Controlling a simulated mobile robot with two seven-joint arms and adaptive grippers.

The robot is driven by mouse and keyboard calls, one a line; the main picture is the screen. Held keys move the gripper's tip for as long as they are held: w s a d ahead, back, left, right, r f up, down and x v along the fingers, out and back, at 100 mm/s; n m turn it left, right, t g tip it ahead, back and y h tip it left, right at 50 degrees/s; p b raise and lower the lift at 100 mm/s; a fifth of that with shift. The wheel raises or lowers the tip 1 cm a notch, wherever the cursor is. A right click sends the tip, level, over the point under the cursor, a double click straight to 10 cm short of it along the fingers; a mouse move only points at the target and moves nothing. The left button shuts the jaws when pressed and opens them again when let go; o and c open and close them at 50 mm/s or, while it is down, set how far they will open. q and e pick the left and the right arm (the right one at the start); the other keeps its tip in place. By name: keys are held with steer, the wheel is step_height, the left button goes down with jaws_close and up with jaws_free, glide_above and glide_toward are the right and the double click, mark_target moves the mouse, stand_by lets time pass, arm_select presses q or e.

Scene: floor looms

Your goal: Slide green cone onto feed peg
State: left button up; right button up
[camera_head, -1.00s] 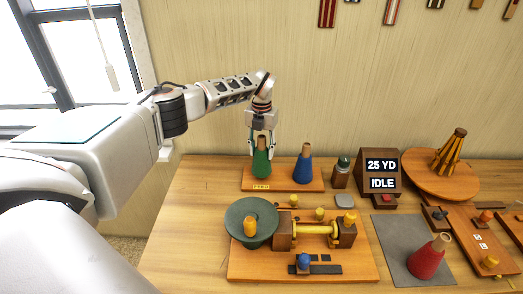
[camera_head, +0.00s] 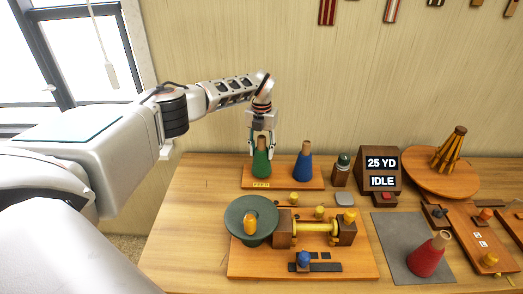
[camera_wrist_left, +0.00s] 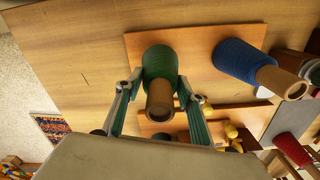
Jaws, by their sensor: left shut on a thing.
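The green cone (camera_head: 261,163) stands upright at the left end of a wooden board (camera_head: 286,184), behind a small yellow label that reads FEED. My left gripper (camera_head: 261,150) comes down from above and is shut on the cone's upper part. In the left wrist view the two fingers sit on either side of the green cone (camera_wrist_left: 158,66), near its tan top. The cone's base appears to be at the board. No peg shows beneath it, so I cannot tell whether it sits around one. My right gripper is not in view.
A blue cone (camera_head: 303,165) stands close to the right on the same board. A green disc (camera_head: 238,211) and winder are in front. A red cone (camera_head: 427,258) stands on a grey mat (camera_head: 390,240).

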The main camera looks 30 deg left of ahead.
mark_target(262, 137)
arm_select(q)
steer(key=shift+f, duration=0.2)
stand_by(0.5)
steer(key=shift+f+b, duration=0.3)
steer(key=shift+f, duration=0.55)
steer(key=o, duration=1.4)
steer(key=shift+o, duration=0.2)
steer(key=shift+r, duration=0.1)
step_height(262, 137, up, 12)
steer(key=shift+f, duration=0.1)
steer(key=shift+d+f, duration=0.1)
stand_by(0.6)
